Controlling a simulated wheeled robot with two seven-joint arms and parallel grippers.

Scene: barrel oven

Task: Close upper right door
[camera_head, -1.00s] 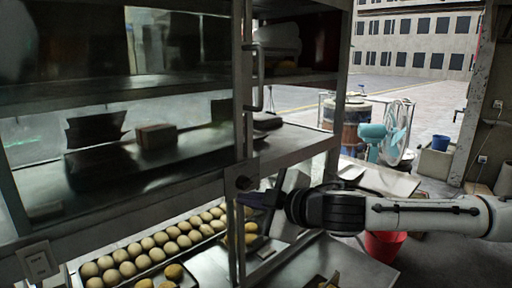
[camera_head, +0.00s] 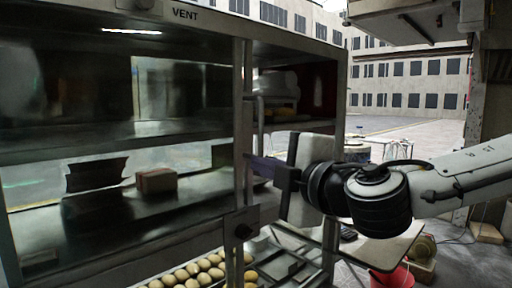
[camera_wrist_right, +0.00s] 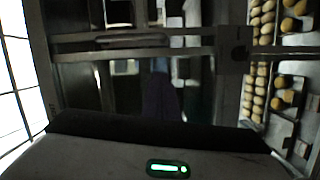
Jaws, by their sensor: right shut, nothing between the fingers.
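The glass-fronted oven cabinet (camera_head: 120,125) fills the left and middle of the head view. Its upper right opening (camera_head: 290,110) lies just right of the central upright (camera_head: 243,150), with shelves and goods showing inside. I cannot tell how far the upper right door stands open. My right gripper (camera_head: 262,167) comes in from the right, shut and empty, its dark fingers pointing left close to the upright. Whether they touch it is unclear. The right wrist view shows a dark glass pane with reflections and a metal frame bar (camera_wrist_right: 130,53) close ahead. My left gripper is out of view.
Trays of round dough pieces (camera_head: 200,268) sit in the lower section. They also show in the wrist view (camera_wrist_right: 258,65). A red bucket (camera_head: 392,277) stands on the floor at the lower right. A brown box (camera_head: 156,180) shows behind the left glass.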

